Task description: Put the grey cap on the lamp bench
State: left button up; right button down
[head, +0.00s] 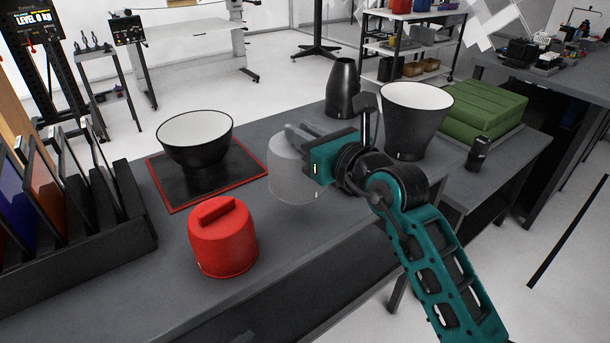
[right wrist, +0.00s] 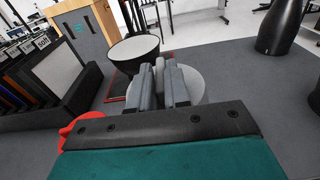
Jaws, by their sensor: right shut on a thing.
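The light grey cap (head: 292,182) is a round, smooth piece over the middle of the dark grey bench (head: 330,222). My right gripper (head: 303,138) is shut on its top from above. I cannot tell whether the cap touches the bench. In the right wrist view, the fingers (right wrist: 166,84) are close together over the cap (right wrist: 194,82), hiding part of it. A similar red cap (head: 222,238) stands on the bench, nearer and to the left. My left gripper is not in view.
A black bowl with white inside (head: 195,140) stands on a red-edged dark mat (head: 175,187). A dark vase (head: 342,90) and a large black-and-white shade (head: 414,120) stand at the back. A rack of panels (head: 115,225) is left; green cases (head: 482,112) are right.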

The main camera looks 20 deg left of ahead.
notch_tip(320, 180, down, 3)
jog(key=shift+f, duration=0.1)
notch_tip(320, 180, down, 5)
jog(key=shift+r+b, duration=0.15)
jog(key=shift+b, duration=0.5)
jog(key=c, duration=1.1)
grip_release()
pick_arm(q)
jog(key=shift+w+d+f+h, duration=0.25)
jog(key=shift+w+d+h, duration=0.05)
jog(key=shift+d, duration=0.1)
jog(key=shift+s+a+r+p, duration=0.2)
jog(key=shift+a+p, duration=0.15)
jog(key=shift+p, duration=0.2)
pick_arm(e)
jog(key=v, duration=1.2)
